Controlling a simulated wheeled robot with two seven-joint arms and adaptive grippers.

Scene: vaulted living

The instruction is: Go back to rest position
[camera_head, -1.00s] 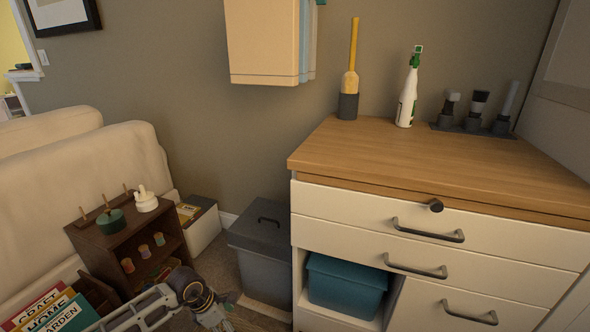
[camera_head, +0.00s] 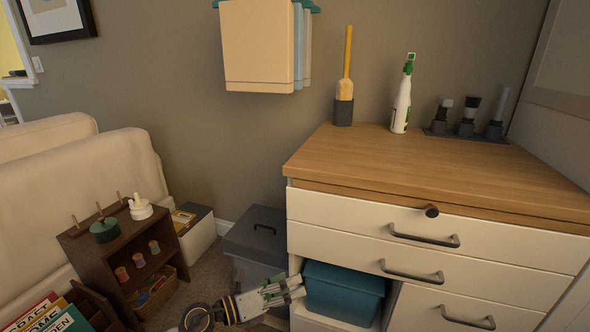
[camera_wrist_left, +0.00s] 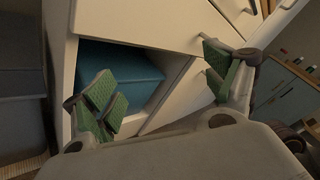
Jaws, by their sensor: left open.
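My left gripper (camera_head: 292,289) comes in at the bottom of the head view, low in front of the cabinet's open compartment and the grey lidded bin. In the left wrist view its green-padded fingers (camera_wrist_left: 160,88) are spread apart with nothing between them. Beyond them is the teal bin (camera_wrist_left: 125,72) inside the open compartment. In the head view the teal bin (camera_head: 343,290) sits in that compartment, with the gripper at its left edge; I cannot tell whether they touch. My right gripper is not in view.
A white cabinet (camera_head: 345,208) with a wooden top (camera_head: 420,168) stands at right; its drawers look shut. A spray bottle (camera_head: 402,103) and brushes stand on top. A grey lidded bin (camera_head: 255,240), a brown shelf (camera_head: 105,262) and a cream sofa (camera_head: 100,170) are at left. Little floor is clear.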

